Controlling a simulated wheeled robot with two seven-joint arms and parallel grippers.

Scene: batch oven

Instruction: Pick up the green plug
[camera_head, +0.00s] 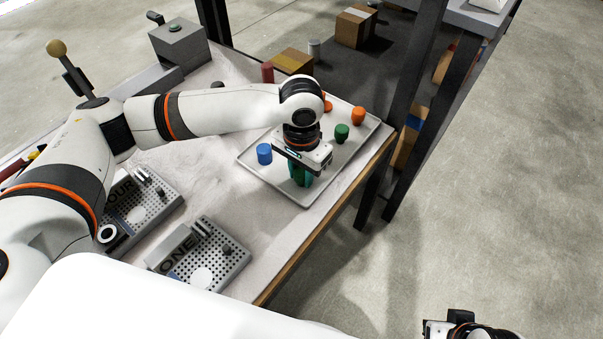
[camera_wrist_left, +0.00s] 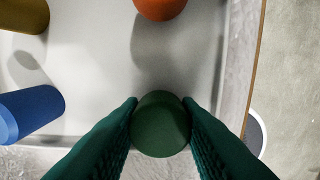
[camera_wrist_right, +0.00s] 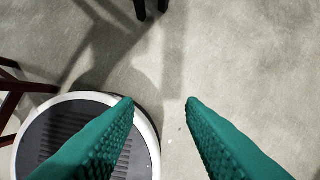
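My left gripper (camera_head: 299,178) points down over the near side of the grey tray (camera_head: 248,164). In the left wrist view, a dark green plug (camera_wrist_left: 160,124) sits between its teal fingertips, which appear to press on both sides. I cannot tell whether this plug is clear of the tray; in the head view, the gripper largely hides it. A second green plug (camera_head: 342,132) stands in the tray farther right. My right gripper (camera_wrist_right: 160,102) is open and empty above the floor, away from the table.
The tray also holds a blue plug (camera_head: 264,154) and orange plugs (camera_head: 358,115). Two perforated fixtures, one marked ONE (camera_head: 212,262), stand on the near part of the table. A dark rack post (camera_head: 412,90) rises just right of the tray.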

